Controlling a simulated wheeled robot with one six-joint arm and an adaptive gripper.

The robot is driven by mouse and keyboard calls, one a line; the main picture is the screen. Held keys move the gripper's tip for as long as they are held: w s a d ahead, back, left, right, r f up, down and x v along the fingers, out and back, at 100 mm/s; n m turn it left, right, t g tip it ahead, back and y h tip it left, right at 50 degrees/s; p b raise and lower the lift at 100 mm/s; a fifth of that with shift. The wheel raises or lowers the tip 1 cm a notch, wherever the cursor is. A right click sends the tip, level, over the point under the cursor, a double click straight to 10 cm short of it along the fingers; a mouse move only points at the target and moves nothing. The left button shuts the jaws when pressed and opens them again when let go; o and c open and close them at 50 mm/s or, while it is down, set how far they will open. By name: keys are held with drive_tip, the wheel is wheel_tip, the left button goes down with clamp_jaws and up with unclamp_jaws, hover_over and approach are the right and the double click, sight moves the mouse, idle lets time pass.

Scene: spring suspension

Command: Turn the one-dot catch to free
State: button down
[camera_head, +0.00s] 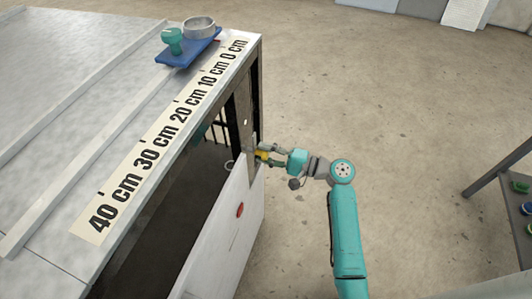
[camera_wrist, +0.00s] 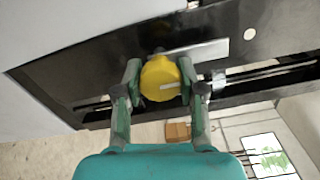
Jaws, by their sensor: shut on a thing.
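A round yellow knob (camera_wrist: 158,88) sits between the two fingers of my gripper (camera_wrist: 160,74) in the wrist view. The fingers close on it from both sides. A short pale mark shows on the knob's face; I cannot make out any dots. In the head view the yellow knob (camera_head: 263,155) shows small at the edge of the white panel, with my gripper (camera_head: 266,154) around it. A metal plate (camera_wrist: 197,51) lies behind the knob in the wrist view. Whether this knob is the one-dot catch cannot be told.
The large grey cabinet (camera_head: 75,60) carries a centimetre scale (camera_head: 150,150) along its top edge. A blue tray (camera_head: 180,55) with a teal piece and a metal ring stands there. A white panel (camera_head: 222,235) bears a red oval. A dark table (camera_head: 500,170) stands at right; floor between is clear.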

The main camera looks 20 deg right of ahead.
idle(0.3)
drive_tip(key=c, duration=0.7)
unclamp_jaws()
drive_tip(key=shift+o, duration=0.2)
drive_tip(key=v, duration=1.2)
drive_tip(key=shift+w, duration=0.1)
